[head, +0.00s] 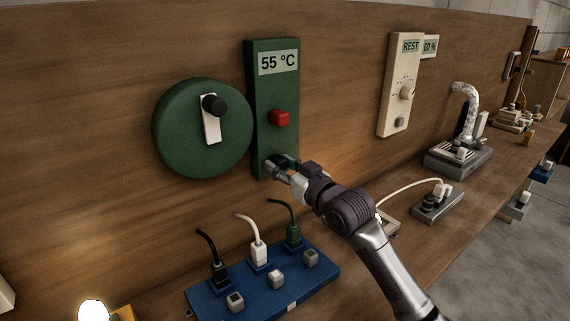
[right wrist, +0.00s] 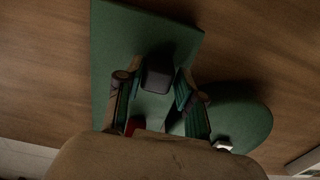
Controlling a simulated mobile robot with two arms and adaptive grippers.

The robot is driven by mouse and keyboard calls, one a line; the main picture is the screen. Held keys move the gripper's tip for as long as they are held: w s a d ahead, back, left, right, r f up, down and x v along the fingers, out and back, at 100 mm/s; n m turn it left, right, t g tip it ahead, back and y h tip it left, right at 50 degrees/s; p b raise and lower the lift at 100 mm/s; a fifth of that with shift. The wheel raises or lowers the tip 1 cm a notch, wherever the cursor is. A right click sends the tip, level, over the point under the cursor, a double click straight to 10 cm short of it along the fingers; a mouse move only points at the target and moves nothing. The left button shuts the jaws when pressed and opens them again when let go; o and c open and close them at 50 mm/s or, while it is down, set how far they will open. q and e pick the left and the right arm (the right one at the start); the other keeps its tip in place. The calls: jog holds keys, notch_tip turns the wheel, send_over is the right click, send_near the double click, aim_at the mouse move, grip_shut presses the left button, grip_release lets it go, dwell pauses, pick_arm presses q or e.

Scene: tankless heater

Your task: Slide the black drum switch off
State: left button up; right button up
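A tall green panel (head: 262,95) with a "55 °C" display and a red knob (head: 279,118) is on the wooden wall. My right gripper (head: 278,165) is at the panel's lower end, below the red knob. In the right wrist view, its fingers (right wrist: 155,98) are apart, either side of a dark block (right wrist: 158,72) on the green panel; contact is unclear. The gripper hides this block in the head view. Left of the panel, a round green drum (head: 178,130) carries a white lever (head: 211,128) with a black knob (head: 213,105). My left gripper is out of view.
Below, a blue power strip (head: 325,272) holds black, white and green plugs with switches in front. A cream panel (head: 396,85) is on the wall to the right. Grey switch boxes and cords stand along the bench at right. A lit bulb (head: 94,310) is at lower left.

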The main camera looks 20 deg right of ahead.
jog(key=shift+o, duration=1.2)
jog(key=shift+a, duration=0.2)
jog(key=shift+r, duration=0.1)
jog(key=shift+d, duration=0.2)
jog(key=shift+s+d, duration=0.15)
jog(key=shift+s, duration=0.25)
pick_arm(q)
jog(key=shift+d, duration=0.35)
pick_arm(e)
jog(key=v, duration=1.1)
jog(key=shift+s, duration=0.1)
